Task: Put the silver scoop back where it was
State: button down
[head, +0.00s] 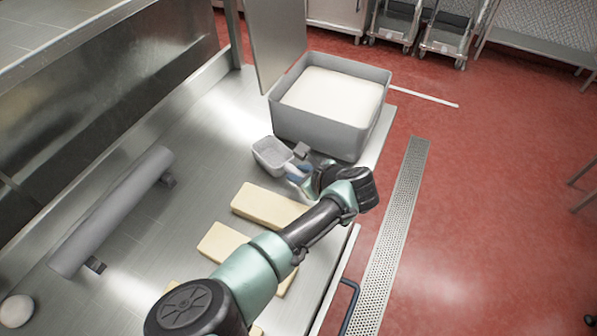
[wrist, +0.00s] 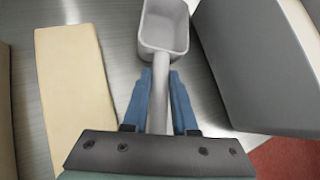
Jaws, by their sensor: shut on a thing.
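The silver scoop (head: 270,155) is a light grey, box-shaped scoop with a straight handle. In the head view it is at the metal table, just in front of the grey bin. My gripper (head: 299,172) is shut on its handle; the wrist view shows the blue fingers (wrist: 160,100) on both sides of the handle. The scoop's bowl (wrist: 165,28) points away from my gripper and its open side faces up. The bowl looks empty. I cannot tell whether the scoop touches the table.
A grey bin (head: 318,132) full of white powder stands at the table's far right corner, close to the scoop. A grey roller (head: 112,212) lies farther left. The table's middle is clear.

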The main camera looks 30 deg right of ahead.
jog(key=c, duration=0.7)
grip_release()
jog(key=shift+f, duration=0.1)
jog(key=v, duration=1.2)
